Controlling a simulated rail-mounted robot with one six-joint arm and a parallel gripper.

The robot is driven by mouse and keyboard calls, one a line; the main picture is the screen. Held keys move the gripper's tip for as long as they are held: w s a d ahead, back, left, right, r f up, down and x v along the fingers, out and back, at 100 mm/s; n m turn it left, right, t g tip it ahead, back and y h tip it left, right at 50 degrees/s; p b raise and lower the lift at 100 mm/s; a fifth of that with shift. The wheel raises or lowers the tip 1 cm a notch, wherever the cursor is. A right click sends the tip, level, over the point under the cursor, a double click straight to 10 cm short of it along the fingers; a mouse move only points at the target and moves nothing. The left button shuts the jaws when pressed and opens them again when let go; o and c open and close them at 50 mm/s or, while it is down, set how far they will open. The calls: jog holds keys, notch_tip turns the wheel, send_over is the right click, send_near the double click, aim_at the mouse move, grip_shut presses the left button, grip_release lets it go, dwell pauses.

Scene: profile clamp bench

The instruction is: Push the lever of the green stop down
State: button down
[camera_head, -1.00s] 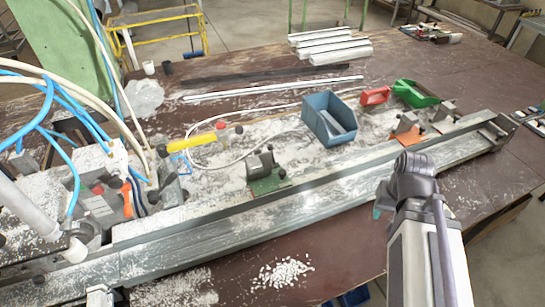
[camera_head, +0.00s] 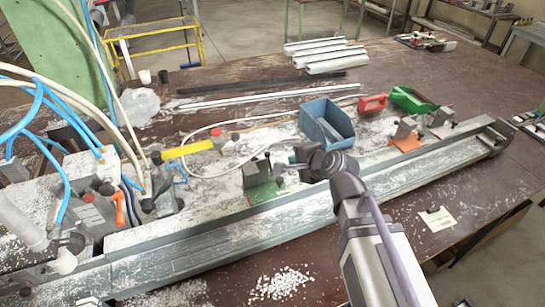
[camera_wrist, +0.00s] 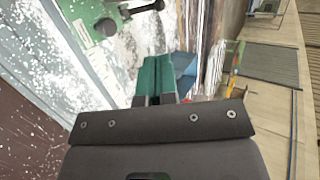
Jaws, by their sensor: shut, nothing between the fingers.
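The green stop (camera_head: 264,193) is a grey block on a green base at the middle of the long metal rail. Its green body (camera_wrist: 80,18) shows at the top of the wrist view. The dark lever (camera_wrist: 138,9) projects from it to the right, and the top edge cuts off part of the stop. My gripper (camera_wrist: 157,60) has teal fingers closed together, empty, below the lever in that picture and apart from it. In the head view my gripper (camera_head: 284,168) is just right of the stop, small and partly hidden by my wrist.
An orange stop (camera_head: 405,144) sits right along the rail. A yellow-handled tool (camera_head: 188,149) and hoses are at left. White pellets (camera_head: 278,284) lie in front.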

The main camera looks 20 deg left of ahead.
aim_at(268, 155)
jog(key=shift+f, duration=0.1)
jog(key=b+x, duration=0.7)
jog(key=x, duration=0.6)
jog(key=shift+f, duration=0.15)
jog(key=shift+w+a+f+b, duration=0.15)
jog(key=shift+w+a+b, duration=0.05)
jog(key=shift+a+b, duration=0.15)
jog(key=shift+a, duration=0.1)
